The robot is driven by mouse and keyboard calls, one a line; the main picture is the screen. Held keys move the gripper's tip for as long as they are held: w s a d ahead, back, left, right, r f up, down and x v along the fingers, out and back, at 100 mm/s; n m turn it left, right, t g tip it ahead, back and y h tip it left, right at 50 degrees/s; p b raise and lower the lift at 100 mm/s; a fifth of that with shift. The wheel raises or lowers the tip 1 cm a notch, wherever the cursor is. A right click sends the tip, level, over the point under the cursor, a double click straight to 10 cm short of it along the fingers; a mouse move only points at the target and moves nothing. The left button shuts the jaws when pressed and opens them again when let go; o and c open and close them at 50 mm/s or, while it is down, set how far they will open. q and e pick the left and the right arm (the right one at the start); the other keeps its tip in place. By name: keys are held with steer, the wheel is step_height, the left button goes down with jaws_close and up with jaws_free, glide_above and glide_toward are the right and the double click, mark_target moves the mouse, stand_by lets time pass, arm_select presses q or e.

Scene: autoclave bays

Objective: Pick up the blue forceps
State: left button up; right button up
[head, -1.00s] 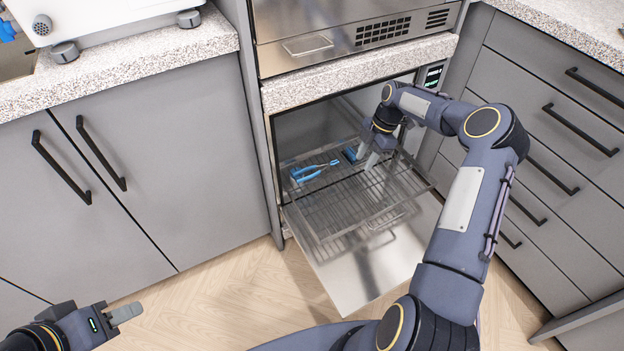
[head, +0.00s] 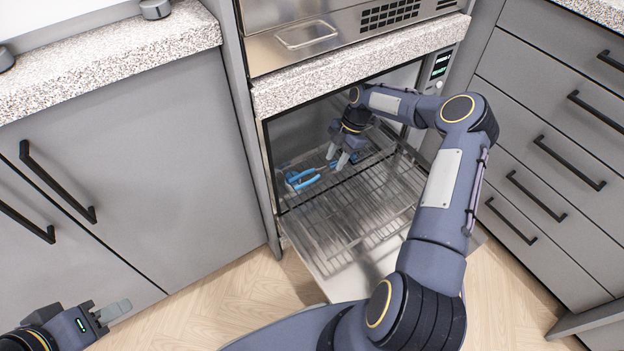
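The blue forceps (head: 299,181) lie on the wire rack (head: 352,212) in the open lower bay. Their looped handles point left, and the rest runs right toward my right gripper. My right gripper (head: 338,157) reaches into the bay, fingers pointing down, just right of and above the forceps' handles. Its fingertips look apart, with nothing held between them. It partly hides the forceps' right end. My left gripper (head: 112,311) is at the lower left, over the floor and far from the forceps.
Another small blue item shows behind my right gripper, mostly hidden. The bay's side walls and the stone-look ledge (head: 350,70) above hem in the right arm. The lowered door (head: 340,285) lies under the rack. Closed cabinets (head: 150,140) and drawers (head: 545,130) flank the bay.

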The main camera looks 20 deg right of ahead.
mark_target(314, 178)
steer(key=a, duration=0.3)
steer(key=shift+s+a+b, duration=0.15)
steer(key=shift+s+b, duration=0.1)
steer(key=shift+b, duration=0.05)
steer(key=a, duration=0.1)
steer(key=a+b, duration=0.1)
steer(key=a, duration=0.1)
steer(key=shift+s+f, duration=0.1)
steer(key=shift+s, duration=0.1)
steer(key=shift+x, duration=1.4)
steer(key=shift+d, duration=0.15)
jaws_close()
